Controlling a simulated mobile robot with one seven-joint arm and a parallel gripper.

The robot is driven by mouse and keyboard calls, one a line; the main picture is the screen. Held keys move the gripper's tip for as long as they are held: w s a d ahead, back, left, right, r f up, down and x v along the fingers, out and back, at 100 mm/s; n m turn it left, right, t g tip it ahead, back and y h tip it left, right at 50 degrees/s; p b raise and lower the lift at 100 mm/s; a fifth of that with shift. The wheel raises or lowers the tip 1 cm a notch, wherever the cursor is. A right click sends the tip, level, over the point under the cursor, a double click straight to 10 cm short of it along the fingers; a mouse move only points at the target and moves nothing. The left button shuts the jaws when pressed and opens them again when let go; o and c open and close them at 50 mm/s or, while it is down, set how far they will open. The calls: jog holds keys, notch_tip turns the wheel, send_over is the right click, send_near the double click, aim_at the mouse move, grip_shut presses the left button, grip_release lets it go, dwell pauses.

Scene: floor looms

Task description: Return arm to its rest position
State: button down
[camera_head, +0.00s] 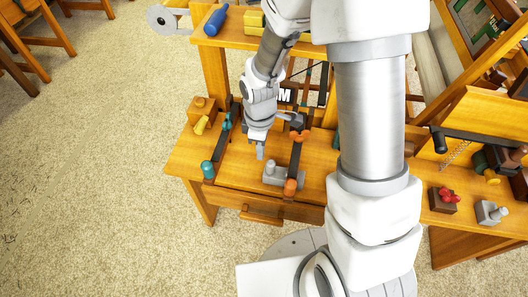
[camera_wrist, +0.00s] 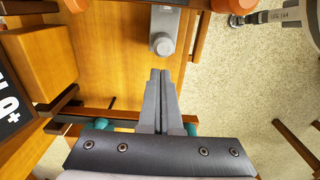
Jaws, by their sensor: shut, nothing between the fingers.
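My gripper (camera_head: 260,152) is above the wooden loom bench (camera_head: 240,178), pointing down, with its fingers together and nothing between them. In the wrist view the two grey fingers (camera_wrist: 160,75) lie side by side. A grey block with a round knob (camera_head: 283,174) sits on the bench just right of the fingertips; it also shows ahead of the fingers in the wrist view (camera_wrist: 163,42). The fingers look apart from it. My white and grey arm crosses the middle of the head view and hides part of the bench.
A dark bar with teal ends (camera_head: 217,150) lies left of my gripper, and a dark bar with orange ends (camera_head: 295,160) lies to its right. A wooden block (camera_head: 202,108) stands at the bench's left. A blue bottle-shaped object (camera_head: 216,20) lies on the upper beam. Carpet (camera_head: 90,170) at left is clear.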

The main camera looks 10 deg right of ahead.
jog(key=shift+r, duration=0.5)
jog(key=s+d+r+m+t, duration=0.1)
jog(key=d+r+m, duration=0.2)
jog(key=r, duration=0.6)
jog(key=s+d+r+m+t, duration=0.2)
jog(key=r+m, duration=0.2)
jog(key=r, duration=0.4)
jog(key=s+d+r+m+t, duration=0.35)
jog(key=s+r+m, duration=0.35)
jog(key=s+r, duration=0.3)
notch_tip(320, 180, up, 13)
jog(key=p, duration=1.3)
jog(key=shift+g, duration=0.45)
jog(key=shift+d, duration=0.2)
